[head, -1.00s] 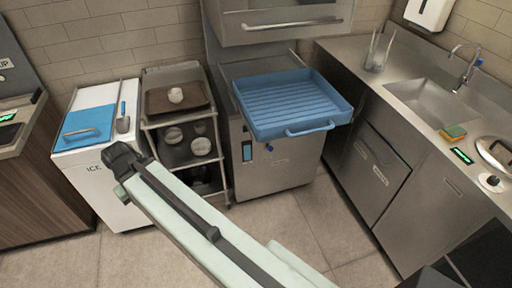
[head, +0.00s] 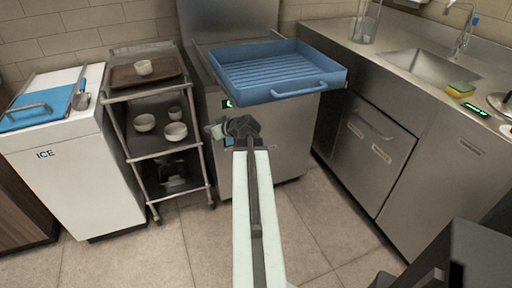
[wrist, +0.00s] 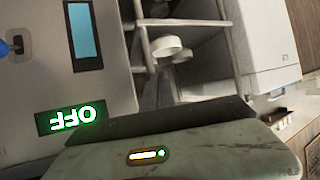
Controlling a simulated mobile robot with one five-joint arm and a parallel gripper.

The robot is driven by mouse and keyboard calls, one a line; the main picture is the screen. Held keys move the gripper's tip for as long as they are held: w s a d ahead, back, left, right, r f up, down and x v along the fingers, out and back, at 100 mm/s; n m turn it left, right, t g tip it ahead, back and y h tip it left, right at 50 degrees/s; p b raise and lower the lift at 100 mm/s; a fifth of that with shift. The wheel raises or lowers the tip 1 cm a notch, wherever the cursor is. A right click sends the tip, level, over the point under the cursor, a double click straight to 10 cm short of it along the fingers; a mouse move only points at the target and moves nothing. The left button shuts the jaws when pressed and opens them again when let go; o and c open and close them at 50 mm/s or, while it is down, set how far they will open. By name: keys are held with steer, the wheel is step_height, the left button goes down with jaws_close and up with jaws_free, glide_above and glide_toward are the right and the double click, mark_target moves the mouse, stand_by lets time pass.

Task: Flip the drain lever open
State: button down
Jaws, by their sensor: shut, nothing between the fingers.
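A steel machine (head: 290,145) stands ahead with its upper part open. In the wrist view its front (wrist: 118,85) appears turned sideways, with a green display reading OFF (wrist: 78,116) and a blue panel (wrist: 84,35). A blue knob or lever tip (wrist: 4,48) on a metal plate is cut off at the left edge; I cannot tell its position. It is hidden in the head view. My gripper (head: 238,127) is shut and empty, in front of the machine's front, below the blue rack. Contact with the machine cannot be told.
A blue rack (head: 300,92) juts from the machine above my gripper. A steel cart (head: 150,150) with bowls and a white ice bin (head: 75,175) stand left. A steel counter (head: 395,75) with a sink (head: 430,68) runs along the right. The floor (head: 180,245) in front is clear.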

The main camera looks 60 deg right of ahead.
mark_target(248, 114)
steer(key=s+d+f+m+h+b, duration=0.1)
steer(key=s+d+h, duration=0.4)
steer(key=s+d, duration=0.9)
steer(key=d+m+b, duration=0.1)
steer(key=d+b, duration=0.1)
steer(key=shift+f+t+h+b, duration=0.3)
steer(key=shift+h+b, duration=0.1)
steer(key=b+x, duration=0.3)
steer(key=x, duration=0.8)
steer(key=shift+f, duration=0.1)
steer(key=s+f+b, duration=0.1)
steer(key=s+a+f+b, duration=0.1)
steer(key=f, duration=0.1)
steer(key=shift+s+a+b, duration=0.1)
steer(key=shift+s+b, duration=0.15)
steer(key=shift+b, duration=0.15)
steer(key=shift+s, duration=0.15)
